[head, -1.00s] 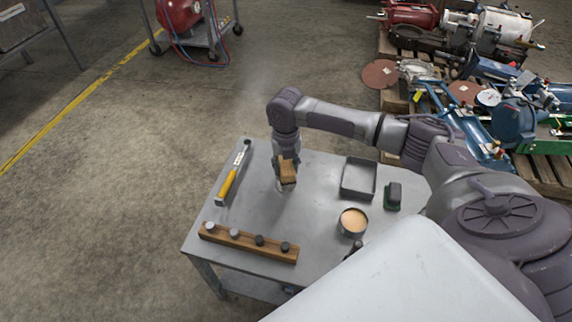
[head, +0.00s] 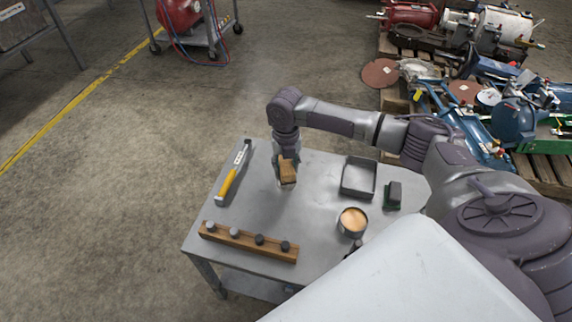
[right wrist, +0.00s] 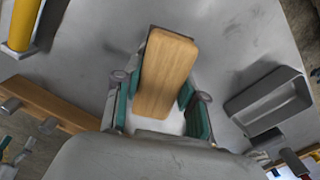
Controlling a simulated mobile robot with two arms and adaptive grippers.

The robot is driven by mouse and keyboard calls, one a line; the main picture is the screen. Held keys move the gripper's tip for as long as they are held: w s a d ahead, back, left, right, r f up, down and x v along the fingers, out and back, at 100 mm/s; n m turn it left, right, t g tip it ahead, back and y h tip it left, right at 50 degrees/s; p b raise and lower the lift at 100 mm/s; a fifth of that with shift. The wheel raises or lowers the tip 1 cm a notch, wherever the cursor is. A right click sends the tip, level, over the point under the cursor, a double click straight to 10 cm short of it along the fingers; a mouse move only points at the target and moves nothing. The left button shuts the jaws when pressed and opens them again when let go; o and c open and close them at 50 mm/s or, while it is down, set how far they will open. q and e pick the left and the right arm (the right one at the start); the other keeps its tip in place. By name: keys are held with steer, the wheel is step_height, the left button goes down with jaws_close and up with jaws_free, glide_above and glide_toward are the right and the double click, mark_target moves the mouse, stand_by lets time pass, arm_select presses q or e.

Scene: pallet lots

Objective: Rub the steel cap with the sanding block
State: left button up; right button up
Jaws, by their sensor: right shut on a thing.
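My right gripper (head: 286,160) reaches down over the grey table and is shut on the wooden sanding block (head: 288,172). In the right wrist view the block (right wrist: 166,75) is a long rounded piece of wood with a dark edge, between the green-lined fingers. A pale patch shows below the block there; I cannot tell if it is a cap or the tabletop. A wooden strip (head: 232,238) at the front left bears several round caps, light grey (head: 209,227) to dark. I cannot tell which is the steel cap. My left gripper is not in view.
A yellow-handled tool (head: 228,184) lies at the table's left edge. An empty grey tray (head: 345,190), a green and dark block (head: 391,203) and a round tin (head: 342,230) with tan contents stand to the right. The table between strip and gripper is clear.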

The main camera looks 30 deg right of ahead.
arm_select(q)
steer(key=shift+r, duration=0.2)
arm_select(e)
steer(key=shift+f, duration=0.25)
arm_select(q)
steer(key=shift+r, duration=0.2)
arm_select(e)
steer(key=shift+f, duration=0.1)
steer(key=shift+a, duration=0.1)
steer(key=shift+w+a, duration=0.1)
steer(key=shift+a+p, duration=0.15)
steer(key=shift+p, duration=0.2)
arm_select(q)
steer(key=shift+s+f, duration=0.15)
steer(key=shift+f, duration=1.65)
arm_select(e)
steer(key=shift+w, duration=0.1)
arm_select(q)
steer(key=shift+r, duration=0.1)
